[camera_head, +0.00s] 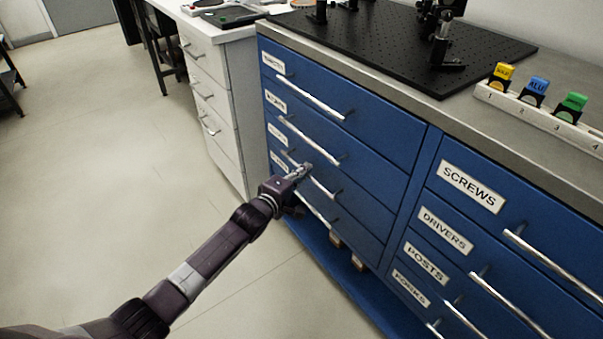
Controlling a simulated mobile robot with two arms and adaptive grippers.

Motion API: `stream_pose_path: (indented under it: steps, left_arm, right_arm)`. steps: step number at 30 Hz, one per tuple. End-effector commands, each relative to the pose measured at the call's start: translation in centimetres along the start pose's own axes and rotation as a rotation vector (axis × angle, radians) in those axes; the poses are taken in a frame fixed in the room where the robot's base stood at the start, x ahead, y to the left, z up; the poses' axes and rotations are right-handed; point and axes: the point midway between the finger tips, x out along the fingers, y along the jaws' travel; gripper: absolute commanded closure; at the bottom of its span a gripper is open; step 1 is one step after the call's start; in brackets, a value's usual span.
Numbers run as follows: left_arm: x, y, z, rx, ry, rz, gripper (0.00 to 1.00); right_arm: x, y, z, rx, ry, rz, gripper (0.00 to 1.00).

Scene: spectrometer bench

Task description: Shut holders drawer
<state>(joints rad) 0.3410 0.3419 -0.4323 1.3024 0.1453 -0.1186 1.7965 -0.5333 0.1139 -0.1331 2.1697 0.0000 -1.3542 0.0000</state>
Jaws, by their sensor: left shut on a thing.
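My left gripper (301,171) is shut on the bar handle (322,188) of the third drawer down in the left column of the blue cabinet (398,215). The gripper covers part of this handle and of the drawer front. The labels in this column are too small and slanted to read surely, so I cannot tell which one says holders. The drawer fronts in this column look about flush, with no wide gap showing. My right gripper is not in view.
Right-hand drawers are labelled screws (470,187), drivers, posts and forks. On the worktop are a black breadboard (400,45) and a white rack (545,115) with yellow, blue and green pieces. A white drawer unit (212,95) stands to the left. The floor (110,170) there is clear.

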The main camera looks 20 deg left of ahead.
Motion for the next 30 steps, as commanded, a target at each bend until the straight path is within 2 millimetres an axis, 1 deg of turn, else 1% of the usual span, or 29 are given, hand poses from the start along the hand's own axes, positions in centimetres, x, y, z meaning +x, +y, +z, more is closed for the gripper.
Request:
stream_pose_path:
  steps: [1,5,6,14,17,20,23,30]
  left_arm:
    - [0.1,0.2,0.0,0.000,0.000,0.004,0.90]
    - [0.1,0.2,0.0,0.000,0.000,0.004,0.75]
    - [0.1,0.2,0.0,0.000,0.000,0.004,0.74]
    - [0.0,0.2,0.0,0.000,-0.001,0.004,0.74]
    - [-0.4,0.1,0.0,0.000,-0.001,0.003,0.74]
    - [-1.3,0.0,0.0,0.000,0.000,0.002,0.74]
    - [-2.8,0.1,0.1,-0.001,-0.001,0.003,0.74]
    - [-7.6,-0.1,0.1,-0.001,-0.001,0.001,0.74]
  right_arm:
    - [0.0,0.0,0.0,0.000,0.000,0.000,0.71]
    - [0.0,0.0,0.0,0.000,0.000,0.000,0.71]
    - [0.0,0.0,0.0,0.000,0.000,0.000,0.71]
    - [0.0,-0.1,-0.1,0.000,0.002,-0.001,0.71]
    - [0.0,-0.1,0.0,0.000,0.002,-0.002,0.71]
    - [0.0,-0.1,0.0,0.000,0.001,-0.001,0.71]
    - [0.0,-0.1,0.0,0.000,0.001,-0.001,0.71]
    - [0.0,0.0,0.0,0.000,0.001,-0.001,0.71]
